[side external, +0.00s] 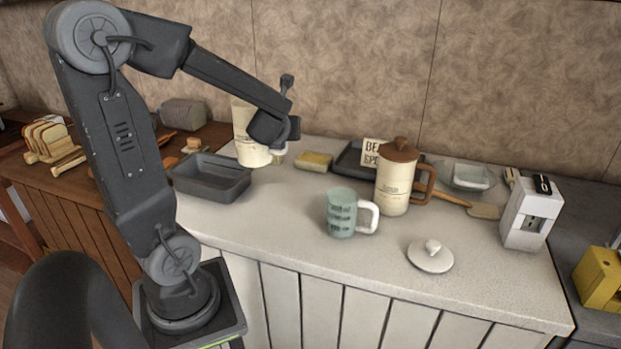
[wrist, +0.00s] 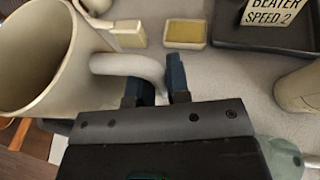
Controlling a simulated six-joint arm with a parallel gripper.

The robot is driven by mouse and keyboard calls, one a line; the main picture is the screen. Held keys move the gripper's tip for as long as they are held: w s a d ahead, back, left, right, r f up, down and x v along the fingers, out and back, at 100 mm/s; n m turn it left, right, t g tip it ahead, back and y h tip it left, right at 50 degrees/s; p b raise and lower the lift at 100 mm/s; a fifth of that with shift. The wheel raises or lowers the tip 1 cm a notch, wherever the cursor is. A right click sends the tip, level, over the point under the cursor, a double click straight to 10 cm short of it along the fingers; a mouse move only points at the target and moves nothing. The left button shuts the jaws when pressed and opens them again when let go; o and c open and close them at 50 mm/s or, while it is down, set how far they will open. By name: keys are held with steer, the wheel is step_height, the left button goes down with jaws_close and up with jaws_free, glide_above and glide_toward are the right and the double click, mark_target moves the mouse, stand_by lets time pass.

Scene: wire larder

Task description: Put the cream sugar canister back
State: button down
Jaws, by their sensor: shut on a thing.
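The cream canister (side external: 243,120) is in the side view behind my wrist, above the back left of the white counter. In the wrist view the cream canister (wrist: 40,60) fills the left side, with its open, lidless mouth showing and its pale handle (wrist: 130,66) reaching between my fingers. My gripper (wrist: 155,78) is shut on that handle. In the side view my gripper (side external: 283,150) is partly hidden by my own wrist. The canister looks roughly upright. Whether its base touches the counter cannot be told.
A dark grey loaf tin (side external: 211,178) is left of the canister and a yellow sponge (side external: 314,161) right. A green mug (side external: 341,213), a cream pot with brown lid (side external: 395,182), a white lid (side external: 431,258) and a white box (side external: 531,214) stand further right.

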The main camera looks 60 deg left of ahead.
steer(key=w+d+f, duration=0.5)
steer(key=w+f, duration=0.3)
steer(key=f, duration=0.1)
steer(key=shift+w+d+f, duration=0.15)
steer(key=shift+d+f, duration=0.05)
steer(key=shift+f, duration=0.25)
steer(key=c, duration=1.1)
jaws_free()
steer(key=shift+f, duration=0.1)
